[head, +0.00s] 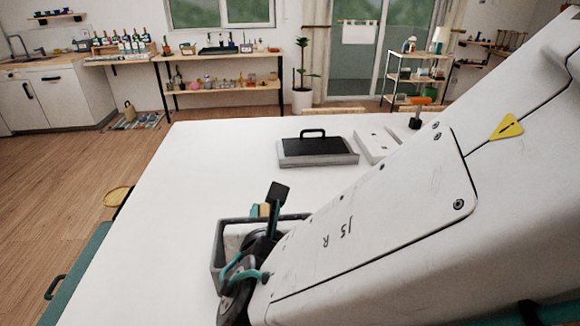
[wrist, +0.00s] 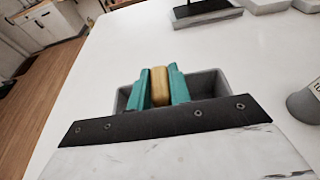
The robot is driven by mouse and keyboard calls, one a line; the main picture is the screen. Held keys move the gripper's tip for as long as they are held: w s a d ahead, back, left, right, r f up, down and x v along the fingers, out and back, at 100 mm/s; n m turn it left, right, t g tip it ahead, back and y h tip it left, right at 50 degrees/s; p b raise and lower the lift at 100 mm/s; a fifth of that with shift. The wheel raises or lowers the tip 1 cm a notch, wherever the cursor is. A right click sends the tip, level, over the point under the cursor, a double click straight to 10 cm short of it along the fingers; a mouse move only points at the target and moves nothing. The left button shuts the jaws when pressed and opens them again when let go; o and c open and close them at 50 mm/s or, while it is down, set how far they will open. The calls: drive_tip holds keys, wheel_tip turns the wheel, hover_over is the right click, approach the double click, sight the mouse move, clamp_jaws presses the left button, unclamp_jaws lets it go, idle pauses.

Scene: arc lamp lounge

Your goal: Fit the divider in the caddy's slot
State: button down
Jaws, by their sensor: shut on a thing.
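The grey caddy (head: 217,250) stands on the white table, partly hidden by my arm in the head view. It also shows behind my fingers in the wrist view (wrist: 208,84). My gripper (wrist: 160,76) has its teal fingers shut on a tan piece (wrist: 160,88), which appears to be the divider's grip. In the head view my gripper (head: 270,211) is at the caddy, with the tan piece (head: 263,210) just showing. The rest of the divider and the slot are hidden, so I cannot tell whether the divider is in the slot.
A grey tray-like block (head: 318,160) with a black top and handle lies farther back on the white table (head: 190,170). A pale plate (head: 372,146) lies beside it. A grey cylinder (wrist: 305,103) stands right of the caddy. The table left of the caddy is clear.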

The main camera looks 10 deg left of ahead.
drive_tip(key=shift+f, duration=2.1)
drive_tip(key=c, duration=1.2)
unclamp_jaws()
